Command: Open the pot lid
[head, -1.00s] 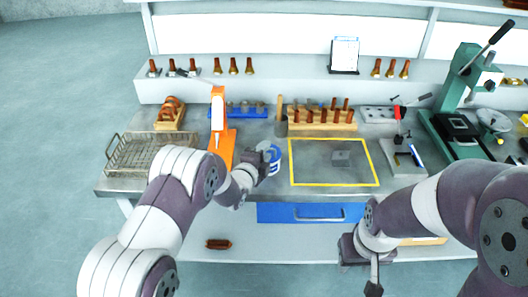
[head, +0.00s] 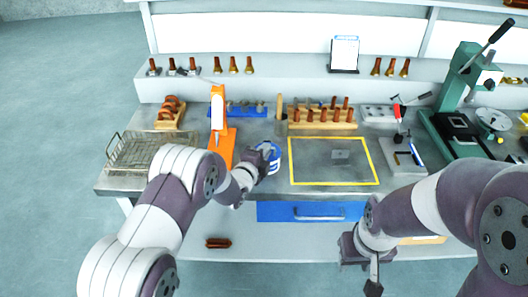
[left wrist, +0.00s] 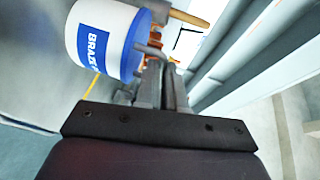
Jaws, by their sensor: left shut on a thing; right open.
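The pot is a white cylinder with a blue label and a blue band at its lid end. In the head view the pot (head: 274,166) is at the table's front edge, left of the yellow frame, partly hidden by my left gripper (head: 267,150). In the left wrist view the pot (left wrist: 88,35) fills the upper left, and its blue lid (left wrist: 136,45) faces my left gripper (left wrist: 152,58). The left gripper is shut at the lid's grey top piece; the exact contact is partly hidden. My right gripper (head: 372,289) is open and empty, low in front of the table.
An orange stand (head: 222,142) is close left of the pot, with a wire basket (head: 135,152) further left. A wooden rack (head: 322,125) of brown-handled tools is behind. The yellow-framed area (head: 334,184) is mostly clear. A green press (head: 455,120) is at the right.

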